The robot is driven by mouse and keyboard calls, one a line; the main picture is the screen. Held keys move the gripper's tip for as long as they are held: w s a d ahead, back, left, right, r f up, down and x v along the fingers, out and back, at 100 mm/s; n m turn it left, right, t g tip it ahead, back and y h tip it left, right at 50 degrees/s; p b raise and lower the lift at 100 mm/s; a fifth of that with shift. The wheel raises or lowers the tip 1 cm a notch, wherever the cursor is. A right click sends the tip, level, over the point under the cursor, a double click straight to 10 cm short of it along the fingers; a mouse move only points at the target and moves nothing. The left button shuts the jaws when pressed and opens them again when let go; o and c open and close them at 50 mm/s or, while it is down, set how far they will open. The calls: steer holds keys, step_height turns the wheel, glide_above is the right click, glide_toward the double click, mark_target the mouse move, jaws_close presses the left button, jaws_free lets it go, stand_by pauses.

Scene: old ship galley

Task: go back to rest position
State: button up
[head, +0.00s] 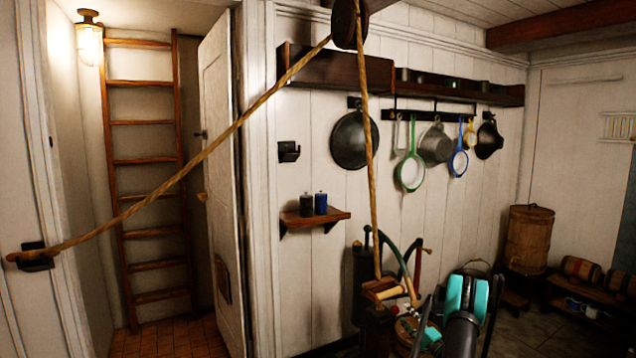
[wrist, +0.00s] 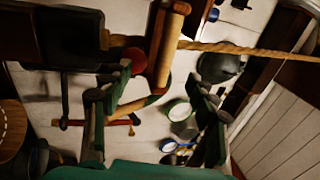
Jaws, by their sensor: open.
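My gripper (wrist: 158,88) is open in the wrist view, its two dark green fingers apart at left and right. No object is visibly clamped between them. A wooden handle (wrist: 168,45) on a rope (wrist: 240,48) shows just above the gap between the fingers; I cannot tell how far off it is. In the head view my arm (head: 465,305), teal and black, rises at the bottom right. The wooden handle (head: 382,290) hangs at the rope's lower end (head: 372,180), left of my arm. The fingertips are hard to make out in the head view.
A dark pump-like fixture (head: 362,275) stands beside the handle. The rope runs over a pulley (head: 348,24) to a wall hook (head: 36,258). Pans (head: 350,140) hang on the wall; a small shelf (head: 300,218) holds two canisters. A barrel (head: 528,240) stands at right.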

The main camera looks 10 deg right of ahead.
steer(key=a+r+n+g+y, duration=0.1)
steer(key=a+r+n+g, duration=0.15)
steer(key=a+r, duration=0.35)
steer(key=a+r+n+g, duration=0.2)
steer(key=a+r+g, duration=0.1)
steer(key=a, duration=0.5)
steer(key=s+a+r+n+g+h, duration=0.1)
steer(key=s+a+r+n+g, duration=0.4)
steer(key=s+a, duration=0.65)
steer(key=s+a+r+n+g+h, duration=0.1)
steer(key=s+a+h, duration=0.15)
steer(key=s, duration=0.55)
steer(key=s+a+g+h, duration=0.1)
steer(key=s+a+g, duration=0.15)
steer(key=s, duration=0.65)
steer(key=s+d+f+n+h, duration=0.1)
steer(key=s+h, duration=0.1)
steer(key=s, duration=0.7)
steer(key=s+d+f+n+g+h, duration=0.1)
steer(key=s+d+f+n+h, duration=0.1)
steer(key=s, duration=0.7)
steer(key=shift+f, duration=0.25)
steer(key=shift+a, duration=0.1)
